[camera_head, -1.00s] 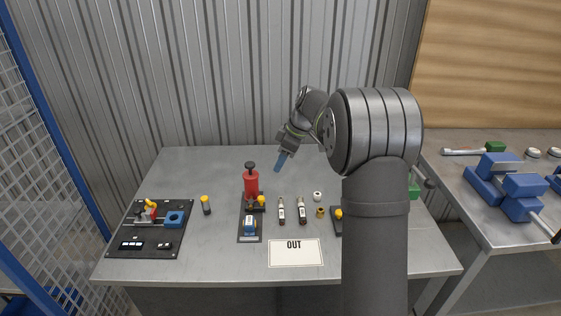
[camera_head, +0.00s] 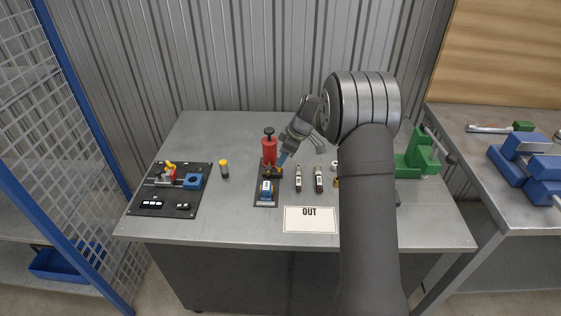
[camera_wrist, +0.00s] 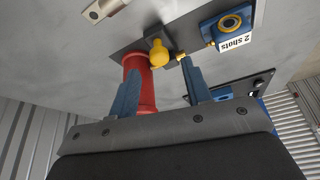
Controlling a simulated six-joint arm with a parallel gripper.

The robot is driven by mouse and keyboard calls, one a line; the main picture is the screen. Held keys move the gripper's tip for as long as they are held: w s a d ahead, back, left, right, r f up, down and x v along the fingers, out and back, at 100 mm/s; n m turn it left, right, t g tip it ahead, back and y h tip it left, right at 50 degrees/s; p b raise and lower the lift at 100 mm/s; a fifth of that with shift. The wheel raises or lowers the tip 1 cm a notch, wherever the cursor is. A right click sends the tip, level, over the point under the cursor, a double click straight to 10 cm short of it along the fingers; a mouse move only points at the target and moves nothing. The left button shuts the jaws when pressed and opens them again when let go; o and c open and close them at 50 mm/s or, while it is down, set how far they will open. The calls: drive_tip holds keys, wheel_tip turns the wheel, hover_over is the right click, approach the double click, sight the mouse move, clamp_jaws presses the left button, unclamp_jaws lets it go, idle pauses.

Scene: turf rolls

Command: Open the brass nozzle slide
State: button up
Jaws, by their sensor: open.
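A red pump bottle (camera_head: 269,150) with a black top stands on a dark plate (camera_head: 259,198) in the head view. A yellow knob (camera_head: 278,171) is at its lower right. In the wrist view the knob (camera_wrist: 158,53) hangs from a dark bracket beside the red body (camera_wrist: 141,85). A small brass piece (camera_wrist: 180,55), seemingly the nozzle, is next to it. My gripper (camera_wrist: 160,69) is open, its blue fingers on either side of the knob in the picture. The right fingertip appears close to the brass piece; contact is unclear. In the head view my gripper (camera_head: 281,160) is just right of the bottle.
A blue block (camera_head: 266,188) labelled "2 shots" in the wrist view sits on the same plate.

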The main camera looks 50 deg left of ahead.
sight(272, 170)
drive_tip(key=shift+x, duration=1.65)
